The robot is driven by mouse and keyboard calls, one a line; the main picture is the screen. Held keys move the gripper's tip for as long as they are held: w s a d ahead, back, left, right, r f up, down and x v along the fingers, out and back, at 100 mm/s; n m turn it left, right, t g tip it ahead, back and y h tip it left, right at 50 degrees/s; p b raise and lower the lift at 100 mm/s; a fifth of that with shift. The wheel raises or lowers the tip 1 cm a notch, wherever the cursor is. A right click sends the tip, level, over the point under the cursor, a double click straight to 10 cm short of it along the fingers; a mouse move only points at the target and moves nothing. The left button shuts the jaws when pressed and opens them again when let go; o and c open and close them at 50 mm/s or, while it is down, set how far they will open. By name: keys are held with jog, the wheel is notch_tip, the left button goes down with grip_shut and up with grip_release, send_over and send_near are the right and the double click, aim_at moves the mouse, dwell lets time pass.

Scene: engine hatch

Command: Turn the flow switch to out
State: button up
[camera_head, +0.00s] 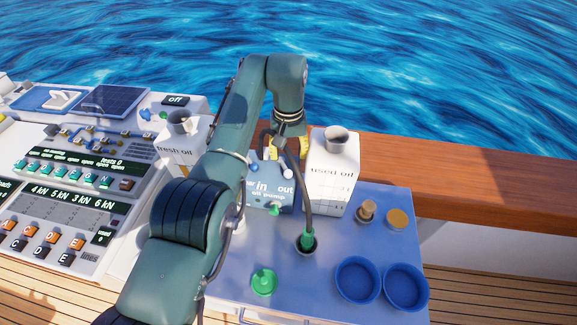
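The blue-grey oil pump box (268,202) stands on the blue-grey worktop in the head view. Its top edge reads "in" and "out"; the start of the label is hidden behind my arm. A green knob (275,210) is on the box's front. I cannot make out the flow switch itself; the area above the labels is partly covered by my wrist and gripper. My gripper (286,152) points down just behind and above the box, beside the used oil container. Yellow parts show on both sides of it, but its fingertips are hidden.
A white used oil container (334,172) stands right of the box. A fresh oil container (178,142) stands left. A dark hose (309,195) arches down to a green-collared port. Blue bowls (357,279), a green funnel-like piece (264,282) and a wooden rail (455,172) are nearby.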

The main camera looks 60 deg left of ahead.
aim_at(288, 171)
notch_tip(288, 171, up, 4)
jog(key=shift+f, duration=0.2)
